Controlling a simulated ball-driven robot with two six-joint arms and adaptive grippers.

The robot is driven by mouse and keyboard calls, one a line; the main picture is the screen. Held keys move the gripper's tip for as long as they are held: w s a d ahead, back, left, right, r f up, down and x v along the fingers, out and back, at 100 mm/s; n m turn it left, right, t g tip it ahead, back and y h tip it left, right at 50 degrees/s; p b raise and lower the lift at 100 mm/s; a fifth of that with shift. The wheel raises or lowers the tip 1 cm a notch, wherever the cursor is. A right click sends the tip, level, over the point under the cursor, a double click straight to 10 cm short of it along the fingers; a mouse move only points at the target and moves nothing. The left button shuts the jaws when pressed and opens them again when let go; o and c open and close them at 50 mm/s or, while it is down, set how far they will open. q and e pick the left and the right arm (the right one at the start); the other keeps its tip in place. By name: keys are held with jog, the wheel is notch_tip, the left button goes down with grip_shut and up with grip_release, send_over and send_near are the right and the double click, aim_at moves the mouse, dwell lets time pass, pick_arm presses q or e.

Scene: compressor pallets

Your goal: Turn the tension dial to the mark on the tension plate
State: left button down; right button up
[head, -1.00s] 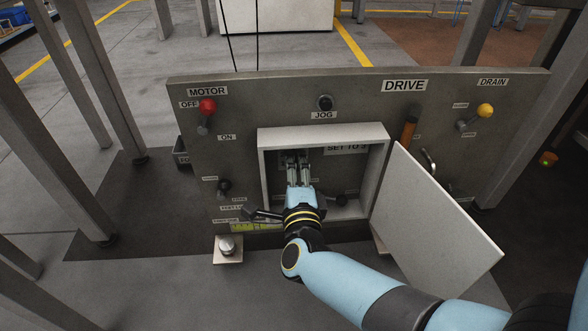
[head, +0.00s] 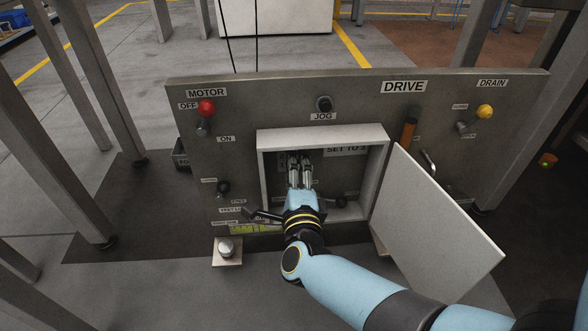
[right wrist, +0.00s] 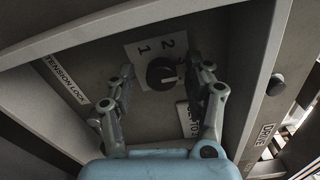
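The tension dial (right wrist: 163,73) is a round black knob on a pale tension plate (right wrist: 142,49) printed with 1, 2 and 3 in the right wrist view. Its pointer direction is too small to tell. My right gripper (right wrist: 162,72) is open, with a finger on either side of the dial and visible gaps to it. In the head view the right gripper (head: 300,168) reaches into the open box (head: 262,170) and hides the dial. A "SET TO" label (head: 345,150) is in the box; its number is not clearly readable. My left gripper is not in view.
The box's white door (head: 435,225) hangs open at the right. A black knob (head: 341,200) sits in the box's lower right. A "TENSION LOCK" label (right wrist: 67,80) shows in the wrist view. The box walls closely surround the gripper. The red motor lever (head: 206,107) is upper left.

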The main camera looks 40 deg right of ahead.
aim_at(293, 118)
jog(key=o, duration=0.5)
notch_tip(293, 118, up, 11)
jog(key=shift+w+f, duration=0.1)
jog(key=shift+c, duration=1.2)
jog(key=shift+d, duration=0.1)
jog(key=shift+c, duration=1.3)
jog(key=shift+f, duration=0.2)
